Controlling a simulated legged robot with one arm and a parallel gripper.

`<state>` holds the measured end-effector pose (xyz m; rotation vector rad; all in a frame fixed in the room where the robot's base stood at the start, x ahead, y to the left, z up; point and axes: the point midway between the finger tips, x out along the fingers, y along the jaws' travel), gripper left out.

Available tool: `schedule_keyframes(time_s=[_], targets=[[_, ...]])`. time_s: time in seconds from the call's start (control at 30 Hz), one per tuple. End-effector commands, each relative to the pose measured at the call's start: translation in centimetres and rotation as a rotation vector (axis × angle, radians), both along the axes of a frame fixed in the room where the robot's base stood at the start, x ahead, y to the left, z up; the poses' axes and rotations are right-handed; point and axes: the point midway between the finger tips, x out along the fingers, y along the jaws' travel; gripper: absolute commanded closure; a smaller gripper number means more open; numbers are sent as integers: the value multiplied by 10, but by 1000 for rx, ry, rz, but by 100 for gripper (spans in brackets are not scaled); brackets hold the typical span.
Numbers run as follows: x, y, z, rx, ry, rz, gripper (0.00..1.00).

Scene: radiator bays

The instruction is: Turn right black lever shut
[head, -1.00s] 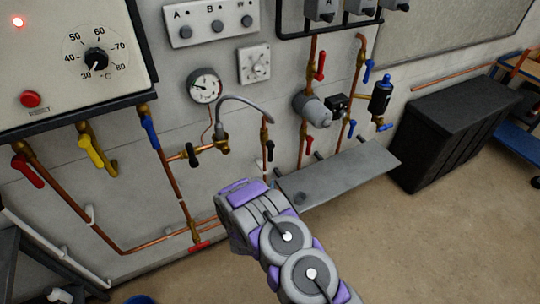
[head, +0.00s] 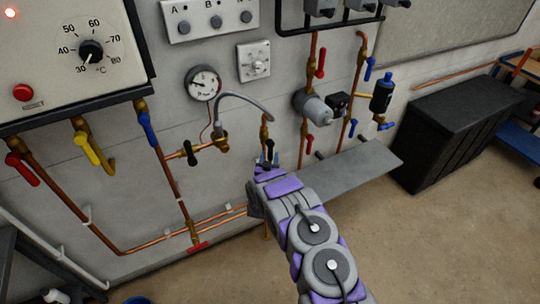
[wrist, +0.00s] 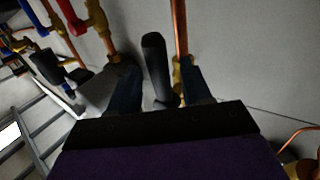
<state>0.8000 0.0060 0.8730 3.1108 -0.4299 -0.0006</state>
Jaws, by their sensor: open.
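The right black lever (wrist: 156,62) is a plain dark handle. In the wrist view it stands nearly upright, in front of the wall beside a copper pipe with a brass fitting (wrist: 181,72). My gripper (wrist: 160,78) is open, with one dark finger on each side of the lever. A gap shows on both sides, so it is not clamped. In the head view my gripper (head: 267,160) is at the short vertical copper pipe and hides most of this lever. The left black lever (head: 190,153) sits on a brass valve below the gauge.
A grey shelf (head: 350,178) juts from the wall just right of my gripper. A red lever (head: 320,62) and a grey pump (head: 316,108) are above it. A curved grey hose (head: 245,99) arches left of the lever. The floor in front is clear.

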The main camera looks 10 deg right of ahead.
Motion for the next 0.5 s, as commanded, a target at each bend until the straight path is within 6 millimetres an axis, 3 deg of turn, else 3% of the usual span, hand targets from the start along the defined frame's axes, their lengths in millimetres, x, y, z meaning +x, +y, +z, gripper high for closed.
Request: schedule_keyframes(time_s=[0.2,0.5], targets=[[20,-6,0,3,-2,-2,51],[26,-8,0,-1,1,0,51]])
